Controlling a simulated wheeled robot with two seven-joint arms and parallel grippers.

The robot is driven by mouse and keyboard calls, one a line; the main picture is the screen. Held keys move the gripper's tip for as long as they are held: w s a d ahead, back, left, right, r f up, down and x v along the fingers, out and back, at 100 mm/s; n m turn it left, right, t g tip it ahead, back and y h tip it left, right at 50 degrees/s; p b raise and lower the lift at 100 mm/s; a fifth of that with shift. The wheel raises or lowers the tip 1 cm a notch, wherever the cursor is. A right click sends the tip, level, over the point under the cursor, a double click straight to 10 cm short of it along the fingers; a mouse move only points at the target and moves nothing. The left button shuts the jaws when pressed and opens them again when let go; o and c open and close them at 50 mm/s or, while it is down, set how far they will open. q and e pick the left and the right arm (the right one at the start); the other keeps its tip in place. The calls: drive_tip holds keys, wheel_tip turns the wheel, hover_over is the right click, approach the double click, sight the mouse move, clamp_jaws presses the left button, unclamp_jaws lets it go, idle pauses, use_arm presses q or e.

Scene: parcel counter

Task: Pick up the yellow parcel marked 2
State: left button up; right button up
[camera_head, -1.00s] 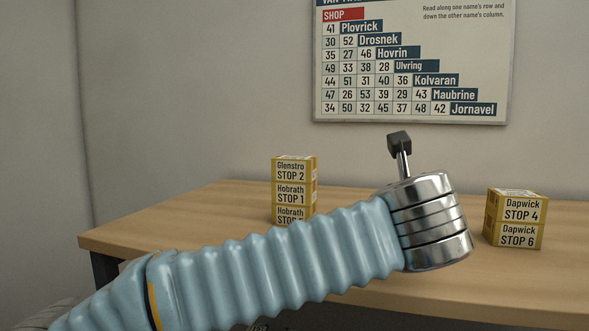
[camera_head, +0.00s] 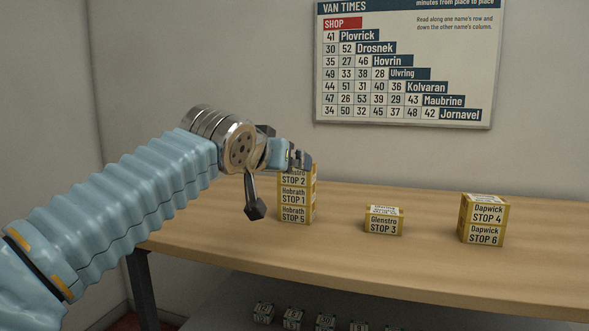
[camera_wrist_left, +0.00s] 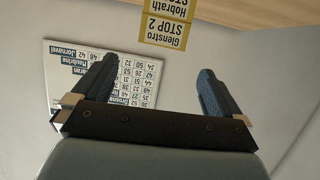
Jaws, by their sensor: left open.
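The yellow parcel marked Glenstro STOP 2 (camera_head: 294,179) is the top one of a three-high stack on the counter, above two Hobrath parcels marked STOP 1 (camera_head: 294,197) and STOP 5 (camera_head: 294,215). My left gripper (camera_head: 303,160) is at the top of this stack and covers part of the upper parcel. In the left wrist view the gripper (camera_wrist_left: 150,85) is open and empty. The STOP 2 parcel (camera_wrist_left: 163,32) shows upside down there, ahead of the fingers and between their lines. My right gripper is in neither view.
A single Glenstro STOP 3 parcel (camera_head: 383,223) stands mid-counter. A Dapwick STOP 4 parcel (camera_head: 486,214) sits on a STOP 6 parcel (camera_head: 485,235) to the right. The wooden counter (camera_head: 420,265) is clear between stacks. Several small boxes lie below it. A van times chart (camera_head: 400,70) hangs behind.

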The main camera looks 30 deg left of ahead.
sight(297, 171)
use_arm(q)
drive_tip(key=shift+f+p+x, duration=0.15)
drive_tip(key=shift+p+x, duration=0.35)
drive_tip(key=shift+x, duration=2.95)
drive_tip(key=shift+f+p+x, duration=0.1)
drive_tip(key=shift+p+x, duration=0.4)
drive_tip(key=shift+x, duration=2.9)
drive_tip(key=shift+s+a, duration=0.1)
drive_tip(key=shift+a, duration=0.1)
drive_tip(key=c, duration=0.9)
drive_tip(key=shift+o, duration=0.2)
drive_tip(key=shift+r, duration=0.1)
